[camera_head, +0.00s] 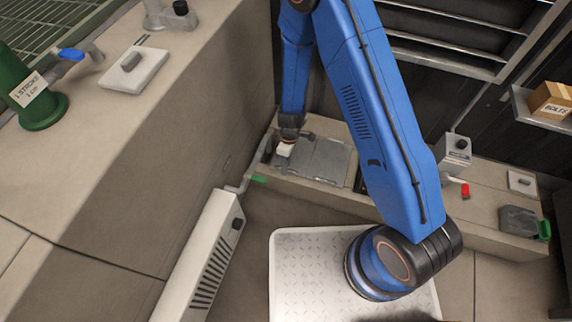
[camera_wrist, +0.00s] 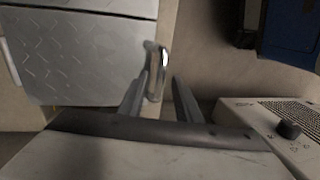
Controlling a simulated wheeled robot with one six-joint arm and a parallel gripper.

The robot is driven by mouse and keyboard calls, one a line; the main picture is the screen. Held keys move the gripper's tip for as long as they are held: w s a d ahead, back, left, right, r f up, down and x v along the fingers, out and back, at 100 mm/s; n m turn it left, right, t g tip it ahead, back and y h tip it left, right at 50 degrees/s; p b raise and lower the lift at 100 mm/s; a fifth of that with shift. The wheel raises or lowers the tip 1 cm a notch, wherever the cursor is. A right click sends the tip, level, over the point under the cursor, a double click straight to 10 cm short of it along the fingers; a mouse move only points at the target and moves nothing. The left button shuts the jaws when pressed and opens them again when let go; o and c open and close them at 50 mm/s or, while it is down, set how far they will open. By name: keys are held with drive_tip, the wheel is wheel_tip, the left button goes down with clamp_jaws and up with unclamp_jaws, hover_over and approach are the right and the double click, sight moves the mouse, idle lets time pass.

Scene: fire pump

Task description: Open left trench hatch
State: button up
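The trench hatch plates (camera_head: 325,158), grey metal, lie flat in the pale ledge at centre, with a seam between panels. In the wrist view, a diamond-pattern hatch plate (camera_wrist: 75,55) fills the upper left, with a seam and another panel above it. A shiny loop handle (camera_wrist: 156,72) stands at the plate's right edge. My gripper (camera_wrist: 162,100) is open, its fingers apart, with the handle's lower end between them, close to the left finger; I cannot tell whether they touch. In the head view my gripper (camera_head: 284,152) is at the plates' left end, partly hidden by the wrist.
A white vented heater (camera_head: 205,262) with a black knob stands on the floor at left; it also shows in the wrist view (camera_wrist: 285,125). A green-tipped lever (camera_head: 258,179) is beside the ledge. A red-handled valve (camera_head: 464,190) and grey box (camera_head: 520,220) are at right.

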clamp_jaws()
